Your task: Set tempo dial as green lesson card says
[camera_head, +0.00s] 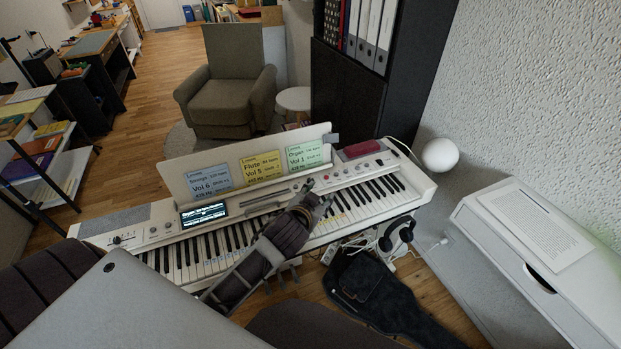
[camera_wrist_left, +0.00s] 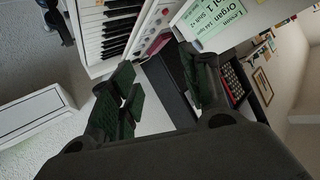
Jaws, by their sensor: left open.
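The white digital piano (camera_head: 415,183) stands in the middle of the head view, its screen (camera_head: 203,214) lit at left. The green lesson card (camera_head: 305,154) is rightmost of three on the music rest and reads "Organ" and "Vol 1"; its bpm figure is too small to read surely. It also shows in the left wrist view (camera_wrist_left: 208,18). Small knobs sit on the right-hand panel (camera_head: 353,168); I cannot tell which is the tempo dial. My left gripper (camera_head: 318,203) is open and empty above the keys, left of that panel. My right gripper is not in view.
A blue card (camera_head: 209,180) and a yellow card (camera_head: 262,167) stand beside the green one. A dark red object (camera_head: 361,148) lies on the piano's back right. A white lamp globe (camera_head: 440,155) is beyond the right end. Headphones (camera_head: 397,232) hang in front.

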